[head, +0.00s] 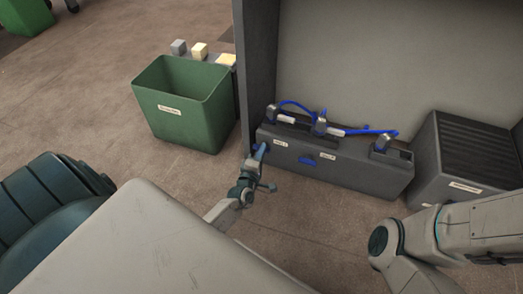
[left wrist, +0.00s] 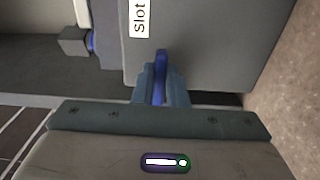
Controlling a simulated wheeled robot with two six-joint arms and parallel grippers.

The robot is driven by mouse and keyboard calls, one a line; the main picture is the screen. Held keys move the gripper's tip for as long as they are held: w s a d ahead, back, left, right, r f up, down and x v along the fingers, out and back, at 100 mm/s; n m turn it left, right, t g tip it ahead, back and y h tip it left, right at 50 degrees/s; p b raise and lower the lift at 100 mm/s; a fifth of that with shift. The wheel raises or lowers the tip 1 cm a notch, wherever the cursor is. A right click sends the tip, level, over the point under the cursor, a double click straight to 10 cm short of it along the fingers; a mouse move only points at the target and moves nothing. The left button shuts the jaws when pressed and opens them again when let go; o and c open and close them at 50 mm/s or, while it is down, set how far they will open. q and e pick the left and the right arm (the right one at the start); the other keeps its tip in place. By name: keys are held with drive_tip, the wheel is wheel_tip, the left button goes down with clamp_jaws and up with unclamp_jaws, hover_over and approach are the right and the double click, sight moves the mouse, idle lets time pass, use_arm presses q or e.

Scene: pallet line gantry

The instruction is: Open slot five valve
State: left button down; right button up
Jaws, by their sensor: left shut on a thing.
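A dark grey valve box (head: 365,178) stands low against the panel, with two white slot labels on its front. The left label (head: 281,143) seems to read slot 5, but is small. My left gripper (head: 260,152) is at the box's left end, shut on a blue valve handle (left wrist: 161,62) beside the slot label (left wrist: 140,18). The fingers hide part of this handle. A second blue handle (head: 308,160) sits on the front, further right. My right arm enters from the right; its gripper is out of view.
Blue hoses (head: 297,104) run along the box's top. A green bin (head: 180,115) stands to the left on the floor, with small blocks (head: 199,50) behind it. A ribbed dark crate (head: 462,150) is to the right. Floor is clear in front of the box.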

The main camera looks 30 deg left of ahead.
use_arm(q)
drive_tip(key=c, duration=1.5)
unclamp_jaws()
drive_tip(key=shift+o, duration=0.2)
drive_tip(key=p+v, duration=0.2)
drive_tip(key=v, duration=0.8)
drive_tip(key=shift+s+p, duration=0.4)
drive_tip(key=shift+f, duration=0.1)
